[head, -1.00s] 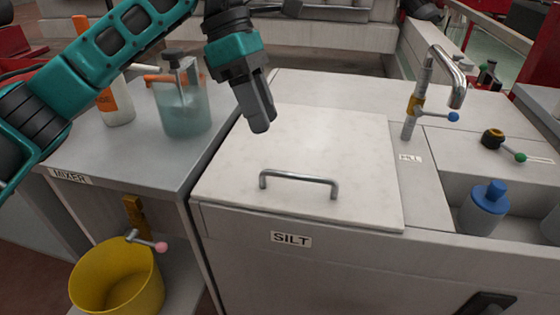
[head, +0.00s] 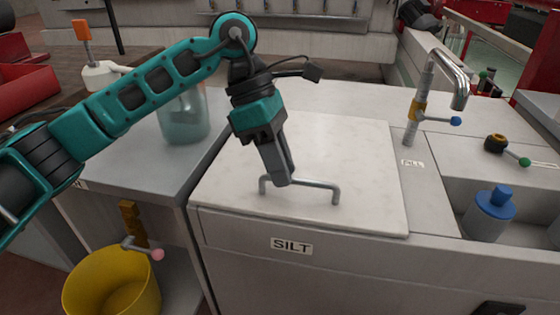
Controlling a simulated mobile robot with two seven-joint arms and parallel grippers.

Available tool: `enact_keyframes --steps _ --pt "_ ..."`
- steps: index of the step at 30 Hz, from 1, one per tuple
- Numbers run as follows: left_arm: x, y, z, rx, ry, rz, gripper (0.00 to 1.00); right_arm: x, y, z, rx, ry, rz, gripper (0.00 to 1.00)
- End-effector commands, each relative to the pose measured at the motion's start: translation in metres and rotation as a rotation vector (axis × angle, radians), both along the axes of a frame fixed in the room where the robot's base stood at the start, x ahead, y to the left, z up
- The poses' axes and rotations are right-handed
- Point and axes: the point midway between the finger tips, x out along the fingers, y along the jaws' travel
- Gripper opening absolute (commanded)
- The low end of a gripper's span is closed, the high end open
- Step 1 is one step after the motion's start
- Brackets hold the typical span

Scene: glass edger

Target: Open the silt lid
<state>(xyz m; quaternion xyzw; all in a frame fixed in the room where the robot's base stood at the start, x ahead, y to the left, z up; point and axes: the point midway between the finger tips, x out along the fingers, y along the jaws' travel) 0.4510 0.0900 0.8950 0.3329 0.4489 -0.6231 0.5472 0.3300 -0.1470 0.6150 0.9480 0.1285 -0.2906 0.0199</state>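The silt lid (head: 345,150) is a pale, flat square panel, lying closed on the cabinet top in the head view. Its metal bar handle (head: 318,184) stands near the front edge, above the SILT label (head: 291,246). My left gripper (head: 281,181) points down over the left part of this handle, its fingertips overlapping the bar in the picture. Its fingers are seen close together, and I cannot tell whether they are apart or whether they touch the bar. My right gripper is not in view.
To the left is a grey mixer bench with a clear jar (head: 183,118); a yellow bucket (head: 112,285) stands below. A tap (head: 448,75) rises right of the lid. A blue-capped bottle (head: 490,212) sits in a recess farther right.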

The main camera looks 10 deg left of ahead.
Motion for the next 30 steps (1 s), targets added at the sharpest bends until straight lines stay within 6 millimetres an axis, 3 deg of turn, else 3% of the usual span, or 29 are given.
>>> enact_keyframes --steps 8,23,30 --pt "0.000 0.000 0.000 0.000 0.000 0.000 0.00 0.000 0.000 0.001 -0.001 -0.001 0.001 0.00" --pt "0.000 0.000 0.001 0.000 -0.001 0.000 0.00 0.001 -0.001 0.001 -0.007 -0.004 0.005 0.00" --pt "0.005 0.001 0.023 -0.001 -0.005 0.002 0.00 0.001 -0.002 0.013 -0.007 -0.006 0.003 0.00"
